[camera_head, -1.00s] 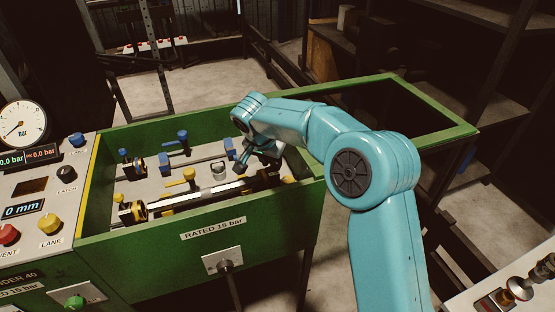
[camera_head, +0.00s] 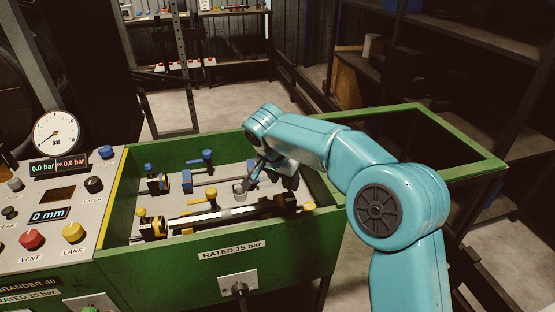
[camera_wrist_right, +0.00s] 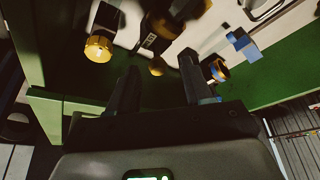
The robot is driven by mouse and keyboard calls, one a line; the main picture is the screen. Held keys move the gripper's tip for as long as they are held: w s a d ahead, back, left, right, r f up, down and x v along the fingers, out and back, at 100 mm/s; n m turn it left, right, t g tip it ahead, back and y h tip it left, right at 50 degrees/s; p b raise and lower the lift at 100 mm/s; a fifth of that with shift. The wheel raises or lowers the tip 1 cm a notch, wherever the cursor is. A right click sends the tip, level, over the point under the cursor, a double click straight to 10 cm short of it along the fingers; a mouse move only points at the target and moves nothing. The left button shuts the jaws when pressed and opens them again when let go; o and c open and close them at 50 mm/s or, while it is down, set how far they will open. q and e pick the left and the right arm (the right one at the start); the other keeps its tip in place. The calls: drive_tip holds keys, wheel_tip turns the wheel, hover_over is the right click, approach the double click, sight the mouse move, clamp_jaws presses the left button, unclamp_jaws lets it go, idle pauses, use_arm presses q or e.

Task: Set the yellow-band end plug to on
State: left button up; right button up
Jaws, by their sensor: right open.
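A black fitting with a yellow band (camera_head: 158,228) sits at the left end of the pale tube (camera_head: 225,214) in the green trough, with a yellow knob (camera_head: 143,213) beside it. Another dark fitting with yellow parts (camera_head: 285,203) is at the tube's right end, partly in shadow; I cannot tell which fitting is the end plug. My right gripper (camera_head: 270,180) is open above the right part of the trough, pointing down. In the right wrist view, its spread fingers (camera_wrist_right: 160,88) hold nothing; a yellow knob (camera_wrist_right: 157,66) and yellow cap (camera_wrist_right: 98,48) show beyond them.
The trough's green front wall (camera_head: 180,264) stands below the gripper. Blue-marked fittings (camera_head: 187,180) and a small grey cup (camera_head: 239,189) lie behind the tube. The control panel (camera_head: 95,225) with gauge (camera_head: 56,132) is at left.

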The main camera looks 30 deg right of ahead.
use_arm(q)
drive_tip(key=shift+r+p, duration=0.7)
drive_tip(key=shift+r, duration=0.05)
use_arm(e)
drive_tip(key=v, duration=1.2)
